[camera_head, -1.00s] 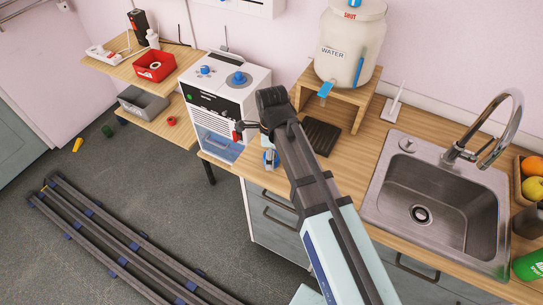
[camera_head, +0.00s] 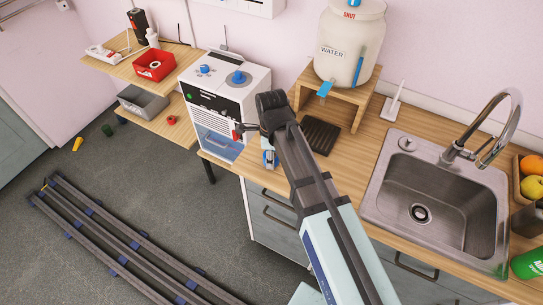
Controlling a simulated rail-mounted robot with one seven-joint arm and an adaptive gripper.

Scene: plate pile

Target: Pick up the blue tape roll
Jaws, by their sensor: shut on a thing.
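My arm reaches over the wooden counter, its dark wrist bent down near the counter's left end. My gripper (camera_head: 268,150) is partly hidden by the wrist and the arm. It is shut on a small blue and pale round thing, the blue tape roll (camera_head: 270,160), just below the wrist. The roll shows close to the counter's front edge, right of the white machine. Whether it touches the counter cannot be told.
The white machine (camera_head: 222,84) with blue knobs stands close on the left. A dark ribbed block (camera_head: 321,136) lies behind, by the wooden stand (camera_head: 361,98) with the water jar (camera_head: 349,45). The sink (camera_head: 430,205) is at right.

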